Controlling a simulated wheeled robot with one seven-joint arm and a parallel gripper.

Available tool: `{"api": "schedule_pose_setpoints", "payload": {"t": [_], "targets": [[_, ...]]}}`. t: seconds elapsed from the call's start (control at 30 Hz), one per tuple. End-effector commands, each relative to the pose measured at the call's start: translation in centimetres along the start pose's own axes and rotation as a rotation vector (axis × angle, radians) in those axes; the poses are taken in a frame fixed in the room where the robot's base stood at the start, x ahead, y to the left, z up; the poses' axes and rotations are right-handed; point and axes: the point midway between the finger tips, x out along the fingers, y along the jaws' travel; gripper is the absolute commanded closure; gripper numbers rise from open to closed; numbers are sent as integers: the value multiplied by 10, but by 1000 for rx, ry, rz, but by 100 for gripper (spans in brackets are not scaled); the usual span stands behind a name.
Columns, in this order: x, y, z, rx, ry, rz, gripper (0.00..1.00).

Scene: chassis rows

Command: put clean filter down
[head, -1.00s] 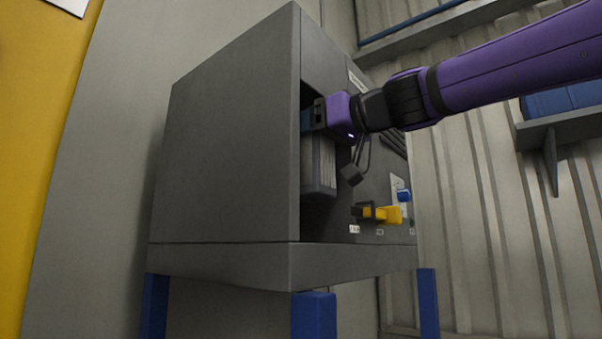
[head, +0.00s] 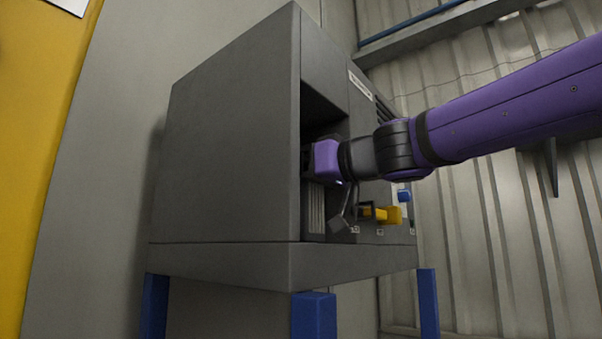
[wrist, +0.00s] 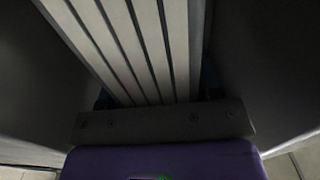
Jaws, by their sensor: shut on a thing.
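The filter (head: 314,208) shows as a pale ribbed block inside the open bay of the dark grey chassis (head: 230,150), low in the opening. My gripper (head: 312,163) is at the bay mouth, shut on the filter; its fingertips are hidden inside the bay. In the wrist view the filter's pale pleats (wrist: 135,45) run away from the gripper, with dark bay walls on both sides. The filter's underside is hidden, so I cannot tell whether it touches the bay floor.
Yellow (head: 385,215) and blue (head: 404,196) fittings stick out of the chassis front, right of the bay and below my arm. The chassis stands on blue legs (head: 314,315). A corrugated wall (head: 500,240) is behind on the right.

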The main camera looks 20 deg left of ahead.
Motion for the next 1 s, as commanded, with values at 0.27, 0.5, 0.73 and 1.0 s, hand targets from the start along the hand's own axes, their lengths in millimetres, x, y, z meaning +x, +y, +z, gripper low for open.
{"api": "schedule_pose_setpoints", "payload": {"t": [0.27,0.5,0.73,1.0], "targets": [[0,0,0,0,1,1,75],[0,0,2,0,0,1,15],[0,0,2,0,0,1,15],[-26,2,-1,0,2,5,15]]}}
